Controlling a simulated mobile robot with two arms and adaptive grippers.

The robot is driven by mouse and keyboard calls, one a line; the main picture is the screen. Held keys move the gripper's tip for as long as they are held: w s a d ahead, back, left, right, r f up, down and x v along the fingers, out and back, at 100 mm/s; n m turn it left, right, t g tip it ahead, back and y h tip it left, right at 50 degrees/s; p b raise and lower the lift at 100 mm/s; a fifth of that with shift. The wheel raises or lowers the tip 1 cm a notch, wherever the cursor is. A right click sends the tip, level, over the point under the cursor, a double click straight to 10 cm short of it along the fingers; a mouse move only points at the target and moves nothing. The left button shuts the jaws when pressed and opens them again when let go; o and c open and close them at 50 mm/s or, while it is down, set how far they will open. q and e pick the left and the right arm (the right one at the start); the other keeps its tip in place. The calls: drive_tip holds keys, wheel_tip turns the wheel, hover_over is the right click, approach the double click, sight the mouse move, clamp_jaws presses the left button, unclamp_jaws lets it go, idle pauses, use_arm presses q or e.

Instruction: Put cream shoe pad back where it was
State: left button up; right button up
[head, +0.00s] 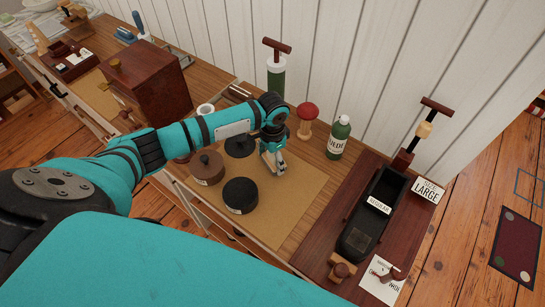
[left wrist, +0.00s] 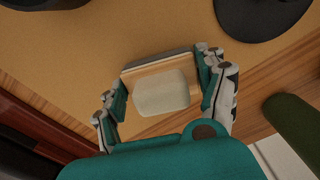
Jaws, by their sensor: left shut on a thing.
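My left gripper (head: 273,163) reaches over the tan mat (head: 293,205) on the wooden bench. In the left wrist view, the left gripper (left wrist: 165,95) has its fingers closed on the two ends of the cream shoe pad (left wrist: 161,93). The pad has a rounded cream face on a light wooden block with a grey strip along its far edge. It is low over the mat; I cannot tell whether it touches. In the head view the fingers mostly hide the pad. My right gripper is not in view.
A black round tin (head: 240,195) and a brown lidded tin (head: 206,167) stand left of the gripper. A red-topped wooden stand (head: 306,116) and a green bottle (head: 339,138) stand behind right. A dark tray (head: 318,240) lies right. The mat's front right is clear.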

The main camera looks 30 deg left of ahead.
use_arm(q)
drive_tip(key=o, duration=1)
wheel_tip(320, 180, up, 12)
drive_tip(key=shift+r+b, duration=0.15)
drive_tip(key=shift+b, duration=0.35)
